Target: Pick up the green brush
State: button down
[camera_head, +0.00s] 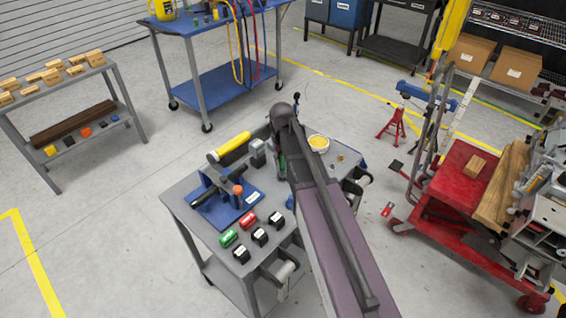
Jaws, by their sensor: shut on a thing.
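My gripper (278,142) is over the grey cart, at the far end of my arm. My arm and wrist hide most of it, and its fingertips are hard to make out. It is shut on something. A narrow green strip, which looks like part of the green brush (283,164), shows right below it, against the left side of my arm. The rest of the brush is hidden, so I cannot tell whether it touches the cart top.
The grey cart (185,198) holds a blue fixture (243,206), a yellow cylinder (233,144), a cup of yellow material (319,142), and green, red and black labelled pieces (260,236). A red cart (448,180) stands right. Open floor lies left.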

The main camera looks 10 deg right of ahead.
jog(key=shift+r, duration=0.1)
dwell(0.3)
notch_tip(320, 180, up, 10)
jog(key=p, duration=1)
dwell(0.5)
jog(key=c, duration=1)
grip_release()
grip_shut()
